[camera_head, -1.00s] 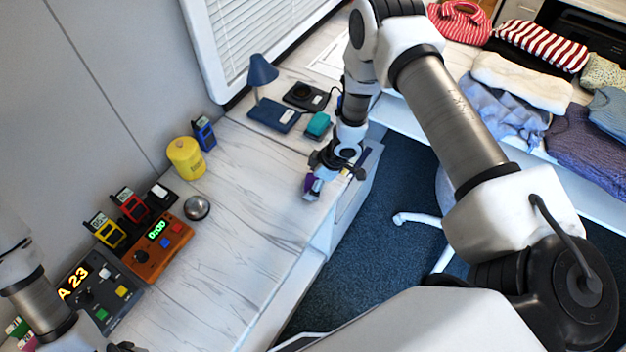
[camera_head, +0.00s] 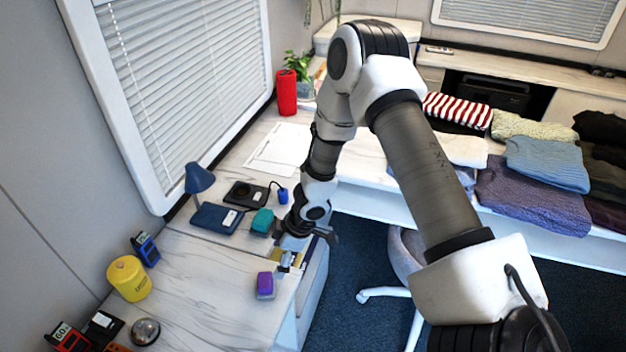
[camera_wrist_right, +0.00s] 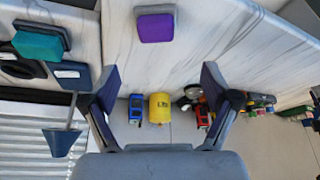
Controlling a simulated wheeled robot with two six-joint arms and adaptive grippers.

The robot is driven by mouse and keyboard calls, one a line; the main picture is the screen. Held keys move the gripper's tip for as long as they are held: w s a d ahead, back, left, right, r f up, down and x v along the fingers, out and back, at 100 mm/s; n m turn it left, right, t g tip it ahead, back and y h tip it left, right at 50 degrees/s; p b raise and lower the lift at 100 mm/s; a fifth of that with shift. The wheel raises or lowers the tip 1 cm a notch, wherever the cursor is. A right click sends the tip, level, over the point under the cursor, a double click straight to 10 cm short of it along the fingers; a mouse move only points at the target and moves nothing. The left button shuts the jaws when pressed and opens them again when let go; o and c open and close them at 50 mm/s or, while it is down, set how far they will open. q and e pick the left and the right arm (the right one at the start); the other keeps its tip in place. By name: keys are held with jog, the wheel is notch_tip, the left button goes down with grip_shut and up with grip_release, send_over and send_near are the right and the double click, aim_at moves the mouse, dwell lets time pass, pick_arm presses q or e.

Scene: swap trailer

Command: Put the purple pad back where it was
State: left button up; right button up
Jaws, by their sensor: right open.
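The purple pad (camera_head: 265,284) lies on the white marbled worktop near its front edge. It also shows in the right wrist view (camera_wrist_right: 155,27), with a grey lower part. My right gripper (camera_head: 288,260) is just beyond the pad, to its upper right in the head view. In the right wrist view its jaws (camera_wrist_right: 160,80) are apart with nothing between them, and the pad is clear of both fingers. My left gripper is out of view.
A yellow canister (camera_head: 129,278) and a blue device (camera_head: 145,249) are at left. The worktop left of the purple pad is clear.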

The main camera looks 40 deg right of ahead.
jog(key=s+a+f+m+g, duration=0.1)
jog(key=s+a+f+m, duration=0.2)
jog(key=s, duration=0.2)
jog(key=s+a+f+m+g, duration=0.1)
jog(key=s+a+f+m, duration=0.1)
jog(key=s+a, duration=0.3)
jog(key=s+d+f+m+h, duration=0.1)
jog(key=s+d+m, duration=0.1)
jog(key=s, duration=0.5)
jog(key=s+d+f+m+h, duration=0.2)
jog(key=s+m, duration=0.1)
jog(key=s, duration=0.4)
jog(key=shift+m+g+h, duration=0.3)
jog(key=shift+m+g, duration=0.1)
